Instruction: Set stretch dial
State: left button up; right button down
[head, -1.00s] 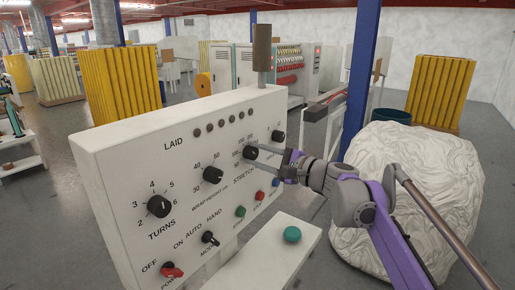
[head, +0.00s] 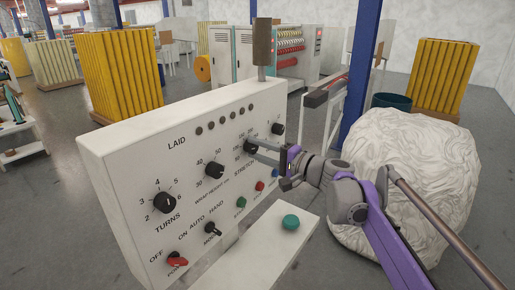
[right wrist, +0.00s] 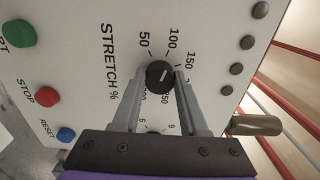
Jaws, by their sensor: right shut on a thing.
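The stretch dial (right wrist: 160,77) is a round black knob with a white pointer line, on the white control panel (head: 130,170). In the right wrist view the line slants, its upper right end towards the space between the 100 and 150 marks. My right gripper (right wrist: 160,82) is shut on the dial, one grey finger on each side. In the head view the right gripper (head: 254,147) reaches the dial from the right and partly covers it and its scale. My left gripper is not in view.
The turns dial (head: 164,202), wrap height dial (head: 214,170) and another black knob (head: 278,129) are nearby. Below are a red power switch (head: 177,262), mode switch (head: 212,229) and small coloured buttons. A large wrapped bundle (head: 415,160) stands right.

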jog(key=shift+c, duration=2.2)
grip_release()
jog(key=v, duration=1)
jog(key=shift+s+d+b, duration=0.25)
jog(key=shift+d+b, duration=0.05)
jog(key=shift+b, duration=0.15)
